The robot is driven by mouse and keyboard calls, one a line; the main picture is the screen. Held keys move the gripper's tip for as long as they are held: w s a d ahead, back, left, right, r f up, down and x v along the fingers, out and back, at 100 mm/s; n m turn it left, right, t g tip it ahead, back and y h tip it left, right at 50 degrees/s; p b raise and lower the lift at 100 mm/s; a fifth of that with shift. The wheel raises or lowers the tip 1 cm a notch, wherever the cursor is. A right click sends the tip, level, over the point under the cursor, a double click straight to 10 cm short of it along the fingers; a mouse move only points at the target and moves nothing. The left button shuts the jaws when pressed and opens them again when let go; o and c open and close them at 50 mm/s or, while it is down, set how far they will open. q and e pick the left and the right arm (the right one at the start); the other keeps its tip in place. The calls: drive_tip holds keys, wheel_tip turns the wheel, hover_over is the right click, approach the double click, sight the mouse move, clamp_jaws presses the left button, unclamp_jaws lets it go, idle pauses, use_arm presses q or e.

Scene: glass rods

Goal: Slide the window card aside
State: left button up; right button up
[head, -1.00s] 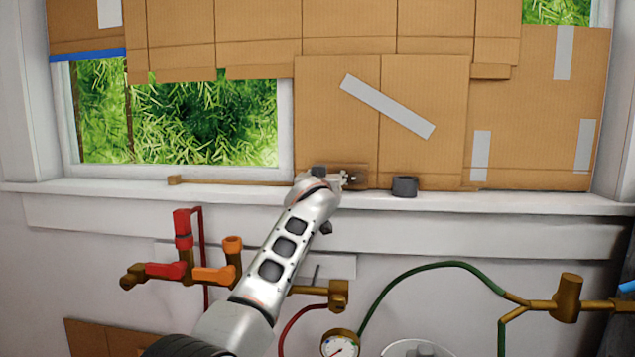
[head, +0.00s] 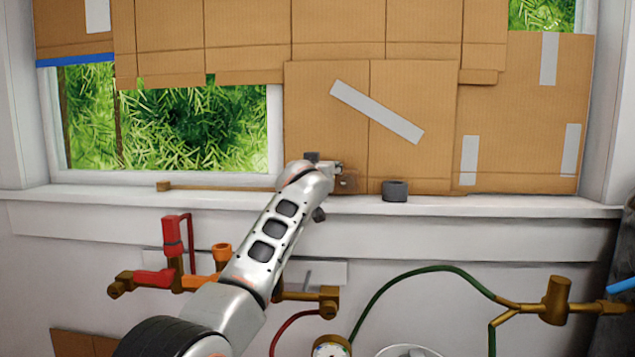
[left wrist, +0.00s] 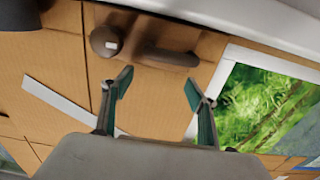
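The window card is a brown cardboard panel (head: 415,90) with a diagonal grey tape strip. It covers the window right of the uncovered pane. It also shows in the left wrist view (left wrist: 60,60), turned over. A brown handle (left wrist: 170,55) with a round knob (left wrist: 107,40) is near the card's lower edge. My left gripper (head: 338,172) is in front of the card's lower left part, just above the sill. In the left wrist view my left gripper (left wrist: 157,88) is open, its fingers apart and pointing at the handle, with nothing between them. My right gripper is not in view.
A dark grey tape roll (head: 395,190) stands on the white sill (head: 480,204), right of my gripper. A thin brown stick (head: 215,188) lies along the sill at left. Red and orange valves (head: 172,235) and a green hose (head: 400,282) are below. The window pane (head: 200,130) at left is uncovered.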

use_arm(q)
drive_tip(key=shift+a+r, duration=0.1)
drive_tip(key=shift+r, duration=2.75)
drive_tip(key=shift+r, duration=0.1)
